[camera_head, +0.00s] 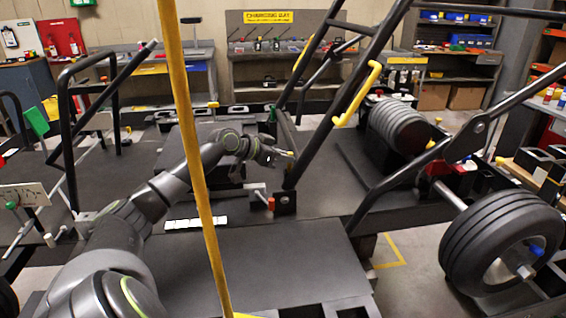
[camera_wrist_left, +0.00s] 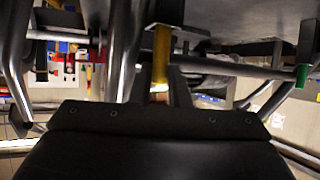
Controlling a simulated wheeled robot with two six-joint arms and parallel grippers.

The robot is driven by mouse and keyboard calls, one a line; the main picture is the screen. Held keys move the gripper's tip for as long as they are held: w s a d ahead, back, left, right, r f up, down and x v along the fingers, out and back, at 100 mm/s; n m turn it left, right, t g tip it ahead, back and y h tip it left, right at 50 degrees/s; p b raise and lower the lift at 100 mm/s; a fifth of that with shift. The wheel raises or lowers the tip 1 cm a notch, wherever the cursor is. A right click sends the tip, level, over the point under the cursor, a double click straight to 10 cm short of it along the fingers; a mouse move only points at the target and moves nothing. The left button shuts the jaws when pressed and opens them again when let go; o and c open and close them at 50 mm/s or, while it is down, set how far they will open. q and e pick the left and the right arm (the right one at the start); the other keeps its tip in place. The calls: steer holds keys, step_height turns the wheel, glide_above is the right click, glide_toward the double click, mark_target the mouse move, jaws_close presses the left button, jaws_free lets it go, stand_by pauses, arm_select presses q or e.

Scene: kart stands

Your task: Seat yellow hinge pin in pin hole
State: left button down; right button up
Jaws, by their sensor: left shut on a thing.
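My left gripper (camera_head: 276,155) is at the middle of the head view, beside the foot of a black slanted frame tube. It is shut on the yellow hinge pin (camera_wrist_left: 161,58), which stands out past the fingers in the left wrist view. The pin's far end meets or passes behind a dark bracket (camera_wrist_left: 168,17); I cannot tell whether it is in a hole. In the head view only a small yellowish bit shows at the fingertips. The pin hole itself is not clearly visible. My right gripper is not in view.
A yellow post (camera_head: 190,140) crosses the head view in front of my left arm. A black block (camera_head: 285,203) and a red-orange piece (camera_head: 271,203) are below the gripper. A wheel (camera_head: 500,243) is at the right. The dark deck (camera_head: 250,265) in front is mostly clear.

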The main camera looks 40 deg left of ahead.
arm_select(q)
steer(key=c, duration=1.7)
jaws_free()
steer(key=shift+d, duration=0.1)
steer(key=shift+p+v, duration=2)
steer(key=shift+v, duration=4)
